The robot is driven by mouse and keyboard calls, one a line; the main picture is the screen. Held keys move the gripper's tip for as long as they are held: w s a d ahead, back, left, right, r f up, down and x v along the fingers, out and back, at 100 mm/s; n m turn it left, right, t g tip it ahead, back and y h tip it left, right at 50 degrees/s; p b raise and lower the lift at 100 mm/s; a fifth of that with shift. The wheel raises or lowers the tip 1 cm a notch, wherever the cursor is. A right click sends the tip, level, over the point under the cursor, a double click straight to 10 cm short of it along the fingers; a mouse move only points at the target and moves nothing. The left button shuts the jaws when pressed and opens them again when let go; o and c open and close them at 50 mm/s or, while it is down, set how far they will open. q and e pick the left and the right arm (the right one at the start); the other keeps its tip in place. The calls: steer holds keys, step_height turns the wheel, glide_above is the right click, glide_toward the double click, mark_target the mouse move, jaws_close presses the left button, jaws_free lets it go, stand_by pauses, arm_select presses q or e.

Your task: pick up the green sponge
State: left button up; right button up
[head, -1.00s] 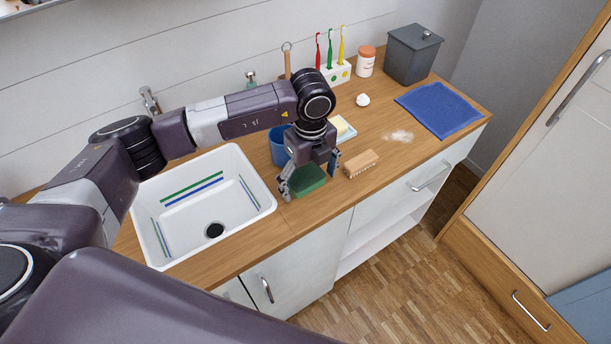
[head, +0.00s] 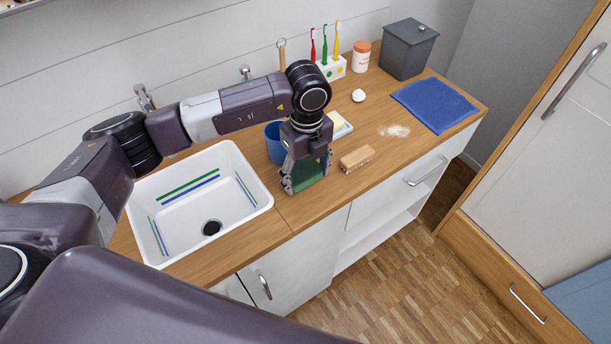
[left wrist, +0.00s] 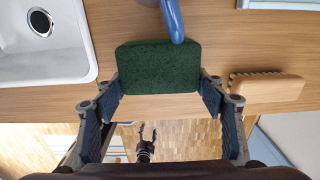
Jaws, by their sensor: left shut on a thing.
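The green sponge (head: 308,174) is near the front edge of the wooden counter, between the sink and the wooden brush. My left gripper (head: 307,178) points down with one finger on each side of it and is shut on it. In the left wrist view the dark green sponge (left wrist: 158,66) sits between the two fingers of my left gripper (left wrist: 160,92). I cannot tell whether the sponge touches the counter. My right gripper (left wrist: 146,136) shows small and far below, over the floor, with its fingers apart and nothing between them.
A blue cup (head: 274,146) stands close behind the sponge. The wooden brush (head: 357,158) lies just right of my left gripper. The white sink (head: 252,177) is to the left. A blue cloth (head: 435,104) and a grey bin (head: 405,52) are farther right.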

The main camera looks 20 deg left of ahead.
mark_target(307, 175)
arm_select(q)
step_height(307, 175, up, 20)
steer(key=b, duration=0.2)
steer(key=shift+f+b, duration=0.25)
steer(key=shift+b, duration=0.15)
